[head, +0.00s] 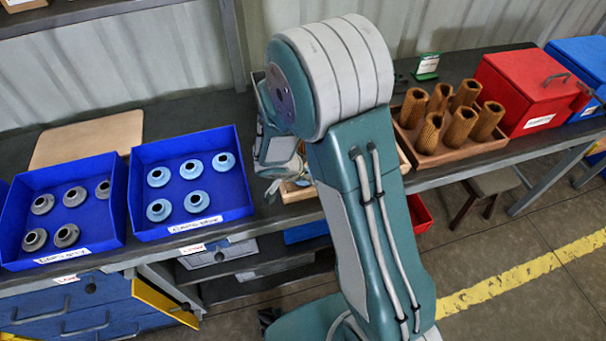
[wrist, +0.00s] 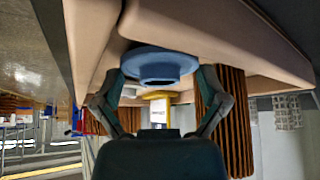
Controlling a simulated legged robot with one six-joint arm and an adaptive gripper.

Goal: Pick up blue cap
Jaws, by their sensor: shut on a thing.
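My gripper (wrist: 160,82) is shut on a blue cap (wrist: 160,62) in the wrist view, with one finger on each side of it. The cap is round with a wide rim and a dark opening. It is right by a tan wooden tray or block; I cannot tell whether they touch. More blue caps (head: 191,169) lie in a blue bin (head: 240,200) with a label, left of my arm.
A blue bin (head: 112,240) of grey caps (head: 75,197) stands at the left. A wooden tray (head: 455,158) of brown filter cartridges (head: 460,125) and a red box (head: 528,95) stand at the right. A pleated brown cartridge (wrist: 237,130) is close right of my gripper in the wrist view.

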